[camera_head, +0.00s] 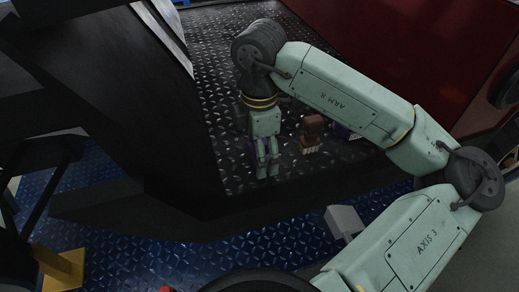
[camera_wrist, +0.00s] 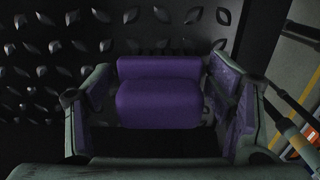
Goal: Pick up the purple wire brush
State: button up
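A purple block-like thing (camera_wrist: 158,100), which looks like the purple wire brush's handle, lies between the two fingers of my gripper (camera_wrist: 162,75) in the wrist view. The fingers stand apart on its left and right sides. They are very close to it; a thin gap seems to show on the right, and contact is not clear. In the head view my gripper (camera_head: 267,168) points down at the dark tread plate, with bits of purple at its fingers. The brush's bristles are hidden.
A brown brush (camera_head: 312,130) with pale bristles stands right of my gripper on the dark tread plate (camera_head: 222,120). A black slanted panel (camera_head: 130,100) rises at left; a dark red body (camera_head: 425,50) is behind.

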jog(key=c, duration=1)
jog(key=shift+c, duration=0.2)
jog(key=shift+d+r, duration=0.1)
jog(key=shift+r+b, duration=0.1)
jog(key=shift+b, duration=0.3)
notch_tip(320, 180, up, 11)
jog(key=shift+d+f+b, duration=0.1)
jog(key=shift+b, duration=0.7)
jog(key=w+d+b, duration=0.2)
jog(key=d+b, duration=0.1)
jog(key=d, duration=1.6)
jog(key=shift+w+d+r+b, duration=0.2)
jog(key=shift+d+b, duration=0.05)
jog(key=shift+b, duration=0.1)
jog(key=o, duration=0.7)
jog(key=c, duration=0.5)
